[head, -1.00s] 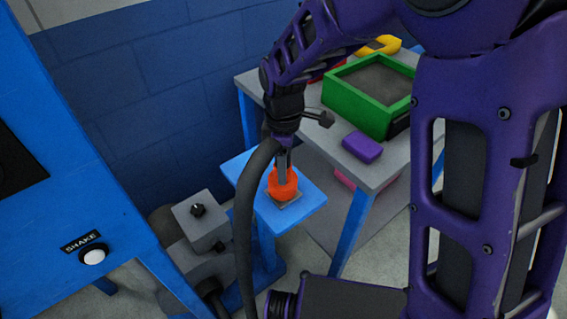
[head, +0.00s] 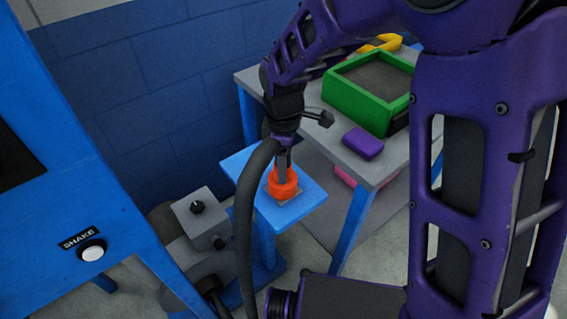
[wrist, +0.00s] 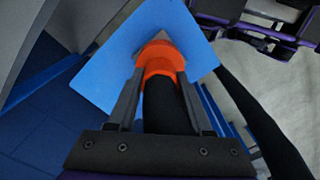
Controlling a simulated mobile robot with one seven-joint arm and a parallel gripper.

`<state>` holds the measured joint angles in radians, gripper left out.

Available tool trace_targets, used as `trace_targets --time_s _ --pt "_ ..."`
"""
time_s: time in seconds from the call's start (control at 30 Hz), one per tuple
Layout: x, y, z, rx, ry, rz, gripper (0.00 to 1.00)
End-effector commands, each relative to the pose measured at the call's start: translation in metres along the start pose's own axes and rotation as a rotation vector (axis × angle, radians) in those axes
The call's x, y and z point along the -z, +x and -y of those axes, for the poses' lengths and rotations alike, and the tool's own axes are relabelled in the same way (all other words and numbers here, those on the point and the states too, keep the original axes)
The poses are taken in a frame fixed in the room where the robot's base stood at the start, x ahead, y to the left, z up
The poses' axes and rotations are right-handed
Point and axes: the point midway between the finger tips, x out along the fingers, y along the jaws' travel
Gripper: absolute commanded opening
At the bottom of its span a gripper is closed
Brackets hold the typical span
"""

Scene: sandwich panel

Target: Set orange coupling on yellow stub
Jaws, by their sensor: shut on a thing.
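The orange coupling (head: 283,186) is at the small blue stand (head: 308,192), over a small grey plate (head: 291,198) on its top. My gripper (head: 283,165) points down and is shut on the coupling. In the wrist view the coupling (wrist: 161,60) is between the two fingers of my gripper (wrist: 160,85), above the blue stand top (wrist: 100,72). No yellow stub shows; whether it is inside or under the coupling I cannot tell. Whether the coupling touches the plate is also unclear.
A grey table (head: 335,153) behind right holds a green-framed tray (head: 346,107), a purple block (head: 362,143) and a yellow piece (head: 383,43). A blue cabinet with a white SHAKE button (head: 93,253) is at left. A grey box (head: 200,218) with a black knob stands beside the stand.

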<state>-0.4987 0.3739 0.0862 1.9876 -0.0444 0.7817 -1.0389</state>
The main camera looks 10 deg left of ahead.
Motion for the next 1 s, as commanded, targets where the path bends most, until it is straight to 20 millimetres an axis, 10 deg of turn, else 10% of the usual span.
trace_targets --time_s 0.1,0.13,0.3,0.67,1.0 --pt "0.000 0.002 0.000 0.000 0.000 0.000 0.00" --pt "0.000 0.002 0.000 0.000 0.000 0.000 0.54" --pt "0.000 0.002 0.000 0.000 0.000 0.000 0.85" --pt "0.000 -0.002 0.000 0.000 0.000 0.000 0.85" --pt "0.000 -0.068 -0.001 -0.005 0.001 -0.003 0.85"
